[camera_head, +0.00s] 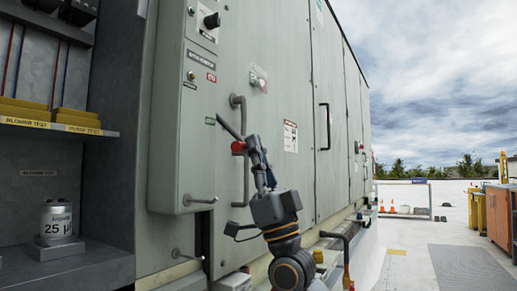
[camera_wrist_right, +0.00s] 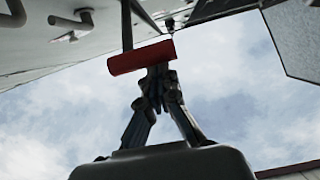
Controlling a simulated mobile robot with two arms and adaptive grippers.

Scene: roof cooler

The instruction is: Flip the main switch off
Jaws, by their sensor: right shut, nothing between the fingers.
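The main switch is a grey lever (camera_head: 229,126) with a red grip (camera_head: 239,146) on the side of the green-grey switch box. The lever slants down from the box, close to a small green label (camera_head: 210,121); a red label (camera_head: 211,78) sits higher up. My right gripper (camera_head: 254,143) is shut and empty, right beside the red grip. In the right wrist view the red grip (camera_wrist_right: 141,57) lies across and just beyond the shut fingertips (camera_wrist_right: 158,76); I cannot tell whether they touch. My left gripper is not in view.
A black knob (camera_head: 211,20) is higher on the box. A bent grey door handle (camera_head: 245,180) stands just behind my right gripper. A shelf with yellow test boxes (camera_head: 76,117) and a canister (camera_head: 56,222) are at left. Open roof floor lies to the right.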

